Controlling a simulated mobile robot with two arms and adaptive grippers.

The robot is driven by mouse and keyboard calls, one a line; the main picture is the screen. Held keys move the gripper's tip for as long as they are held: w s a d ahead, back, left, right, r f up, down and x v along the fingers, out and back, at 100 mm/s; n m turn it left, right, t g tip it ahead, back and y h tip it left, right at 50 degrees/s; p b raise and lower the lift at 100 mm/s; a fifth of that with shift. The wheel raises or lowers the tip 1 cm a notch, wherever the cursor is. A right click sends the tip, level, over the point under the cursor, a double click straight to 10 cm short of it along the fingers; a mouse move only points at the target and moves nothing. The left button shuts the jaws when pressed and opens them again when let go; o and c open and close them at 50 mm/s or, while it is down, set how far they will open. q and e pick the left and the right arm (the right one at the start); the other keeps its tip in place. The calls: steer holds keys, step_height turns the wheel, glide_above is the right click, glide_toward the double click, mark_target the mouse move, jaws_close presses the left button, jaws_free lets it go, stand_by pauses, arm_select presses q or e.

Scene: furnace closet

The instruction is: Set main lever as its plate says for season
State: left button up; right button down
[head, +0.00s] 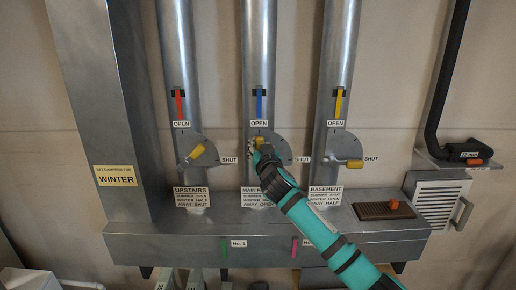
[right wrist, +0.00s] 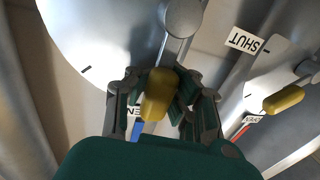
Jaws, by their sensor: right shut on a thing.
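The main lever's yellow handle (head: 259,141) is on the middle duct and points up, toward its OPEN label (head: 257,124). My right gripper (head: 257,149) is shut on this handle; in the right wrist view the handle (right wrist: 158,95) sits between the fingers. The wrist view shows the lever's hub (right wrist: 184,17) and part of the OPEN label behind the fingers. The main plate (head: 252,197) below is partly hidden by my right arm, and I cannot read all its lines. The season sign (head: 115,176) at left reads "SET DAMPERS FOR WINTER". My left gripper is not in view.
The upstairs lever (head: 192,154) slants on the left duct; the basement lever (head: 346,163) points right toward SHUT. A metal box (head: 290,238) runs below the ducts. A brown panel (head: 384,211), a vent (head: 437,199) and a black pipe (head: 444,80) are on the right.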

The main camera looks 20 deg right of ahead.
steer(key=shift+s+f+b, duration=0.1)
steer(key=shift+f+b, duration=0.3)
steer(key=shift+f, duration=0.35)
steer(key=m+b, duration=0.1)
steer(key=d+m+b, duration=0.1)
steer(key=b, duration=0.1)
steer(key=m+b, duration=0.1)
steer(key=shift+s+d+f+m+t, duration=0.2)
steer(key=shift+d+f+m+t, duration=0.1)
steer(key=shift+f+m, duration=0.1)
steer(key=shift+s+d+f+m+t+h+b, duration=0.15)
steer(key=shift+d+m+b, duration=0.25)
steer(key=shift+m+b, duration=0.4)
steer(key=shift+s+d+f+m+t+h+b, duration=0.15)
steer(key=shift+d+m+b, duration=0.25)
steer(key=shift+m, duration=0.6)
steer(key=shift+s+d+f+m+h+b, duration=0.1)
steer(key=shift+d+m+h+b, duration=0.2)
steer(key=shift+m+b, duration=0.5)
steer(key=shift+d, duration=0.1)
steer(key=c, duration=1.7)
jaws_free()
steer(key=shift+s+r, duration=0.1)
steer(key=shift+r, duration=0.1)
steer(key=o, duration=0.6)
steer(key=shift+s+r, duration=0.4)
steer(key=shift+r, duration=0.05)
steer(key=shift+w, duration=0.2)
